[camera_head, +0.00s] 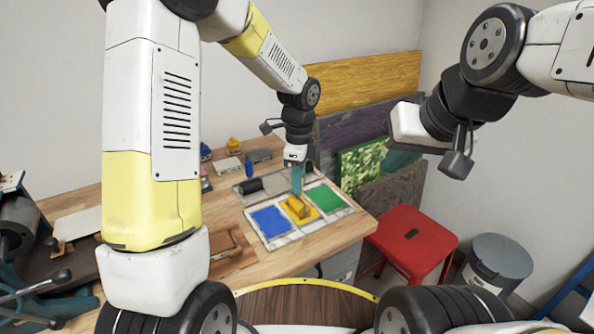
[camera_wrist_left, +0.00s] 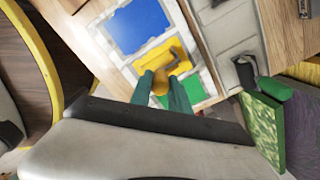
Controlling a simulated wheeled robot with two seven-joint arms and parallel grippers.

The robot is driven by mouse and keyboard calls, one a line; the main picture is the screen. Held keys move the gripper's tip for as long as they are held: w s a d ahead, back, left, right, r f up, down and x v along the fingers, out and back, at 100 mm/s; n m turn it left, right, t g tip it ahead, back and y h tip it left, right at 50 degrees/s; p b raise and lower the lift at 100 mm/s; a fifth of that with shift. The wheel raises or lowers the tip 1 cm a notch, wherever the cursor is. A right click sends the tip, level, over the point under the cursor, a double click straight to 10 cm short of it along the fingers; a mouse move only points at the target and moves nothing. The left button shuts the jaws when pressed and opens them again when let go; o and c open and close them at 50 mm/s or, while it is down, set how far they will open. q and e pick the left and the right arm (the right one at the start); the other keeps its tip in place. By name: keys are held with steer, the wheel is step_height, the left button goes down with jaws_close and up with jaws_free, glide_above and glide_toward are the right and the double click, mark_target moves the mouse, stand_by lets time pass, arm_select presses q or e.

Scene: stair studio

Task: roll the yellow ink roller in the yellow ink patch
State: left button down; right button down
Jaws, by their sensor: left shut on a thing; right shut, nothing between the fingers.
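The yellow ink roller (camera_head: 299,206) is at the yellow ink patch (camera_head: 312,212), between the blue patch (camera_head: 270,220) and the green patch (camera_head: 326,198). My left gripper (camera_head: 297,186) points down with its teal fingers shut on the yellow roller. In the left wrist view the roller (camera_wrist_left: 165,55) shows between the fingertips, over the yellow patch; whether it touches the ink is hard to tell. My right gripper (camera_head: 397,164) is shut and empty, in the air right of the table, partly hidden by its own hand.
A dark roller (camera_head: 250,187) lies on a grey tray behind the patches. Ink bottles (camera_head: 234,144) stand at the back of the wooden table. A red stool (camera_head: 415,240) and grey bin (camera_head: 500,265) stand at right. Painted panels (camera_head: 365,85) lean behind. A press occupies the far left.

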arm_select(q)
steer(key=shift+w+d, duration=0.4)
steer(key=shift+d, duration=0.2)
steer(key=shift+w+d, duration=0.35)
steer(key=shift+d, duration=0.2)
steer(key=shift+s+a, duration=0.1)
steer(key=shift+a, duration=0.05)
steer(key=shift+s+a, duration=0.6)
steer(key=shift+a, duration=0.25)
steer(key=shift+s+a, duration=0.55)
steer(key=shift+a, duration=0.3)
steer(key=shift+f, duration=0.1)
step_height(320, 180, up, 7)
